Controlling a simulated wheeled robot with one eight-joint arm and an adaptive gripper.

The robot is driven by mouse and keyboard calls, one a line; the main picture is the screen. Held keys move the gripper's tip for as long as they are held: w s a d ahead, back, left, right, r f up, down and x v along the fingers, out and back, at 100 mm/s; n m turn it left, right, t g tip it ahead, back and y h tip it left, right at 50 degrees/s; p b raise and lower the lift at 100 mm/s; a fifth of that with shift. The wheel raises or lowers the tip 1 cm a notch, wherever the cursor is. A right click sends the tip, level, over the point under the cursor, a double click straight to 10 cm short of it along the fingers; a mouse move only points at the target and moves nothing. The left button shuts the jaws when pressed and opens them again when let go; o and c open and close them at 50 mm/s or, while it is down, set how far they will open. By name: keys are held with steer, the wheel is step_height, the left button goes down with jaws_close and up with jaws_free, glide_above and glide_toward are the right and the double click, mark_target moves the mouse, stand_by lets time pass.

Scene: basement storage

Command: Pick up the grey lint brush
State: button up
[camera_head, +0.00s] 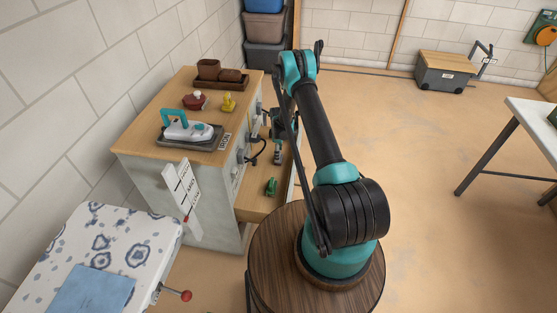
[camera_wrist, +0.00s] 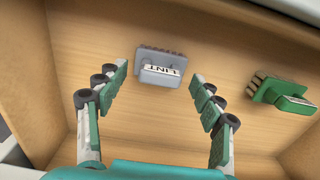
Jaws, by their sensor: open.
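The grey lint brush (camera_wrist: 162,75) lies on the wooden floor of an open drawer (camera_wrist: 135,120) in the wrist view. It has a grey back, short bristles along its far side and a white label reading LINT. My gripper (camera_wrist: 158,82) is open, its two green-padded fingers spread to the left and right of the brush. The fingertips appear short of the brush or level with its near edge, and nothing is between the pads. I cannot tell the exact height gap. In the head view my arm partly covers the drawer (camera_head: 252,207).
A green brush (camera_wrist: 285,97) lies to the right in the drawer; it also shows in the head view (camera_head: 271,187). The drawer walls surround the space. The cabinet top (camera_head: 165,95) holds an iron (camera_head: 187,127). An ironing board (camera_head: 115,240) stands at the lower left.

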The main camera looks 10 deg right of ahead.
steer(key=shift+f, duration=0.7)
steer(key=shift+c, duration=0.3)
steer(key=c, duration=1.2)
steer(key=shift+r, duration=0.2)
step_height(320, 180, up, 20)
steer(key=shift+f, duration=0.15)
